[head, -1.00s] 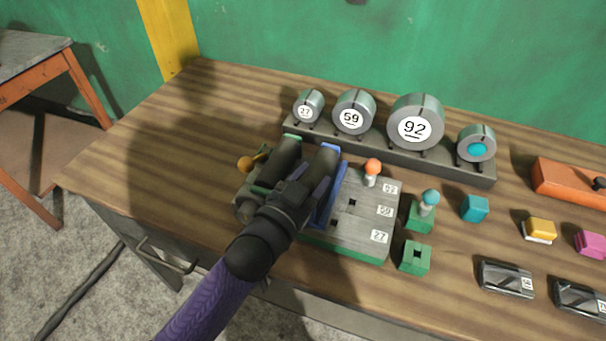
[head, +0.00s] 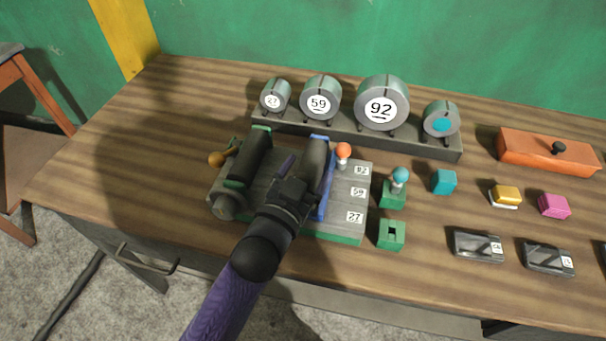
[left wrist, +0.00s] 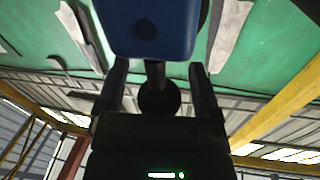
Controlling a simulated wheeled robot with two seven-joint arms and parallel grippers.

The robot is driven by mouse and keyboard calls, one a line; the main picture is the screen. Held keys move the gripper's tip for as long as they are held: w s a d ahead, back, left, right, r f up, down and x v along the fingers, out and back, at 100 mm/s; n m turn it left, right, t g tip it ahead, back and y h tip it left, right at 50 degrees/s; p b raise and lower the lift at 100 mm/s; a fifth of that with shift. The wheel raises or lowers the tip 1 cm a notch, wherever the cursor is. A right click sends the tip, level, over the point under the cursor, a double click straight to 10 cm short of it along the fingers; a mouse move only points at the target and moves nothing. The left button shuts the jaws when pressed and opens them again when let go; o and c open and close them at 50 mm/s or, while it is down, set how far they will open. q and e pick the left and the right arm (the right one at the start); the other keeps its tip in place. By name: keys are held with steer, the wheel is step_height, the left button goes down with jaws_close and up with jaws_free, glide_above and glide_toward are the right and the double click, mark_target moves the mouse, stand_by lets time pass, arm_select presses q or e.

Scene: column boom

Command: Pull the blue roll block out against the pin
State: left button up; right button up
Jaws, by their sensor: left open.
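The blue roll block (head: 325,203) carries a black roller and stands on the grey fixture plate (head: 345,222). Its far end is close beside the orange-knobbed pin (head: 343,151), which stands upright near the plate's label 92. I cannot tell whether they touch. My left gripper (head: 305,172) is open at the near side of the blue block, its fingers spread. In the left wrist view, the blue block (left wrist: 150,40) shows above, and a dark round knob (left wrist: 158,100) on a stem lies between the open fingers (left wrist: 158,85). My right gripper is not in view.
A green-ended roller (head: 250,157) lies left of the blue block. Behind is a rack (head: 360,140) of numbered cylinders. To the right are green blocks (head: 391,236), a teal cube (head: 444,181) and an orange box (head: 545,152). The table's left part is clear.

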arm_select(q)
steer(key=p+v, duration=0.1)
steer(key=v, duration=0.9)
steer(key=shift+p, duration=0.35)
steer(key=s+a+f+n+g+y, duration=0.6)
steer(key=s+a+f+g+y, duration=0.25)
steer(key=s+a+g, duration=0.45)
steer(key=s+f+g+b, duration=0.1)
steer(key=s+f, duration=0.2)
steer(key=f, duration=0.8)
steer(key=s+f+b, duration=0.1)
steer(key=s+f, duration=0.1)
steer(key=f, duration=0.8)
steer(key=s+a+f+m+g, duration=0.1)
steer(key=s+a+f, duration=0.1)
steer(key=s+f, duration=0.7)
steer(key=s, duration=0.3)
steer(key=shift+a, duration=0.15)
